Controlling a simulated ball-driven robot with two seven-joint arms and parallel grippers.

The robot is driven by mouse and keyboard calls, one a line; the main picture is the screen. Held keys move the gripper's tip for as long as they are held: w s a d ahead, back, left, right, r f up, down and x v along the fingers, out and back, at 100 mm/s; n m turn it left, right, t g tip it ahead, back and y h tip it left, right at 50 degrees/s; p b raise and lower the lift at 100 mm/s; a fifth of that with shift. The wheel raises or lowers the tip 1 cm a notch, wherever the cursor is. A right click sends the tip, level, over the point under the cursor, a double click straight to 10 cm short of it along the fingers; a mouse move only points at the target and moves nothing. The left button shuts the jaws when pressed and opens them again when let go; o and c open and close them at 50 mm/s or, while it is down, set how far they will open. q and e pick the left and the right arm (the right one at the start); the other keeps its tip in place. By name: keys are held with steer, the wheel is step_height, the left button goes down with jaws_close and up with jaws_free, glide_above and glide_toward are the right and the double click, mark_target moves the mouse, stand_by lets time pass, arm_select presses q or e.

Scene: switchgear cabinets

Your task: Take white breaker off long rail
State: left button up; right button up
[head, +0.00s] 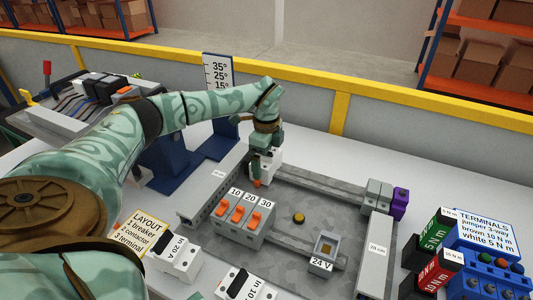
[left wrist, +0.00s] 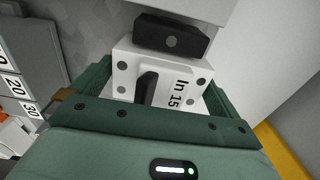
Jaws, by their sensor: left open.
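The white breaker (head: 273,167) stands at the left end of the long rail (head: 322,189), at the back of the grey panel. My left gripper (head: 261,160) points down over it with its fingers around the breaker. In the left wrist view the breaker (left wrist: 125,70) shows a black lever and the label "In 15", and it lies between the two green fingers of the gripper (left wrist: 155,92). The jaws are open. Whether a finger touches the breaker is hard to tell. The gripper hides part of the breaker in the head view. My right gripper is not in view.
White breakers (head: 175,258) lie in front. Grey blocks (head: 377,194) and a purple block (head: 400,204) sit at the long rail's right end. An angle board (head: 217,75) stands behind.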

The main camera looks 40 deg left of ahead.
arm_select(q)
steer(key=c, duration=0.9)
steer(key=o, duration=0.4)
steer(key=c, duration=0.3)
steer(key=shift+r+p, duration=0.65)
steer(key=shift+p, duration=0.15)
steer(key=shift+r, duration=0.1)
steer(key=shift+r+p, duration=2.25)
